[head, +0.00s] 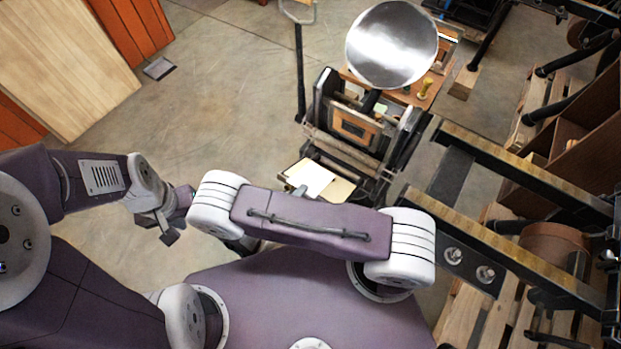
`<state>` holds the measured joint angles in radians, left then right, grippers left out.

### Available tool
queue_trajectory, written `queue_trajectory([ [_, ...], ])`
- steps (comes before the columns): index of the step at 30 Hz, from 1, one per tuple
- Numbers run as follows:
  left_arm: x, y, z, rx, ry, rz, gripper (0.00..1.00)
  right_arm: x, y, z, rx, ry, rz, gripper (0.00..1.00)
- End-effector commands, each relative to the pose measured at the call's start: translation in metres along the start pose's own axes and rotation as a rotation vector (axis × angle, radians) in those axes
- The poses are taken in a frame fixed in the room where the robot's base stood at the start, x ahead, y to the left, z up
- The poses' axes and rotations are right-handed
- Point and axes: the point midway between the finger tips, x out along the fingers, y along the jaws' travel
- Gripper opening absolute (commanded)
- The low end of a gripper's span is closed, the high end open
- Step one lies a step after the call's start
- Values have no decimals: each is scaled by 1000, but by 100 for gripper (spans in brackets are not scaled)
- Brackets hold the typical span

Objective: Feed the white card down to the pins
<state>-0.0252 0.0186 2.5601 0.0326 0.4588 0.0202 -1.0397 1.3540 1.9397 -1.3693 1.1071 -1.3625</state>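The white card (310,178) lies at the near end of the hand press (352,128), over a cream-coloured board (341,189). The pins are too small to make out. My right gripper (298,190) shows only as a small grey part at the card's near edge. My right forearm hides the rest of it, so its grip on the card cannot be told. My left gripper (172,222) hangs over bare floor to the left, apart from the press and the card. Its finger gap is unclear.
Black-and-wood machine frames (520,180) and pallets crowd the right side. A wooden board (65,55) stands at upper left. The floor (225,100) left of the press is clear.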

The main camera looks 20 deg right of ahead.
Motion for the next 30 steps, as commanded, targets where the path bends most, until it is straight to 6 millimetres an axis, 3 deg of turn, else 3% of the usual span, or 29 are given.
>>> queue_trajectory([
  [8,4,0,0,-1,-1,0,27,1,7,0,0,-2,10,0],
  [30,68,-1,7,0,0,0,27,43,74,-4,0,-1,8,0],
])
